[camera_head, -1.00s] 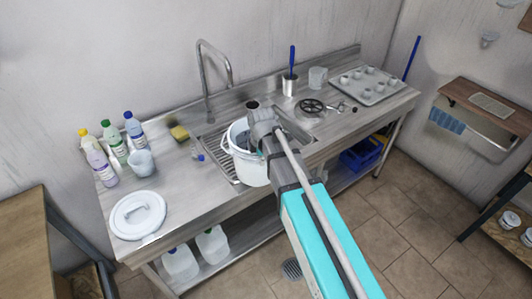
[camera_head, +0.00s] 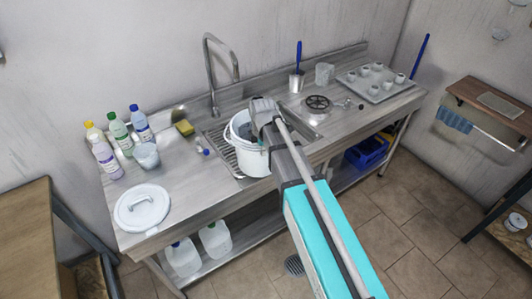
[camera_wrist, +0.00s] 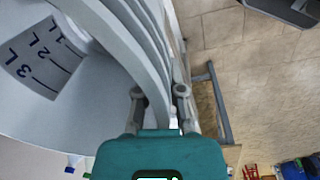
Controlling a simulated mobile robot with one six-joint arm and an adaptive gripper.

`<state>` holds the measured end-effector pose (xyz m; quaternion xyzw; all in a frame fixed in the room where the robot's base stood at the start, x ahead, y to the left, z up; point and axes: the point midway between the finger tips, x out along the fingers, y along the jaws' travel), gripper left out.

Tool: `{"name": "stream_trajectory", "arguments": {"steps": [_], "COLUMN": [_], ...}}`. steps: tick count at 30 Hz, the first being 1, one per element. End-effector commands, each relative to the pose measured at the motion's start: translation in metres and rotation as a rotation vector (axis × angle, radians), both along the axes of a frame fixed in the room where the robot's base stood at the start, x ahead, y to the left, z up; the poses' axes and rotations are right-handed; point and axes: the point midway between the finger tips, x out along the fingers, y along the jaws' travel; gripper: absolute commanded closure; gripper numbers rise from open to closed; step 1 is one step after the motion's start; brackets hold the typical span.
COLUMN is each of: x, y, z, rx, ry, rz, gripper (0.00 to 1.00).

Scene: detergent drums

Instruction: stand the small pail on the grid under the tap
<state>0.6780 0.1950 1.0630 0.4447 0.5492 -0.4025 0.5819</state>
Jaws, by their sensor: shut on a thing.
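The small white pail (camera_head: 252,160) is upright at the sink, over the right part of the drain grid (camera_head: 218,142). The tap (camera_head: 210,70) stands behind it, its spout arching above the grid. My gripper (camera_head: 262,112) is at the pail's right rim in the head view. In the wrist view my gripper (camera_wrist: 160,98) is shut on the pail's wall, and the pail's inside (camera_wrist: 75,85) shows litre marks. The pail hides part of the grid. I cannot tell whether its bottom touches the grid.
Several bottles (camera_head: 118,135), a cup (camera_head: 146,156) and a white lid (camera_head: 142,208) are on the counter at left. A sponge (camera_head: 185,127) and a small blue-capped item (camera_head: 202,150) lie left of the grid. A cup tray (camera_head: 376,85) is at right.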

Motion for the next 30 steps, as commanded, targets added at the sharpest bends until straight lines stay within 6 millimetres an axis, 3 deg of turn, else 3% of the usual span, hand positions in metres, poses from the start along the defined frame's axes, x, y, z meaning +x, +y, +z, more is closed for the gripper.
{"name": "stream_trajectory", "arguments": {"steps": [30], "x": [0.072], "y": [0.046], "z": [-0.022], "rx": [0.000], "ry": [-0.001], "rz": [-0.002], "gripper": [1.00]}}
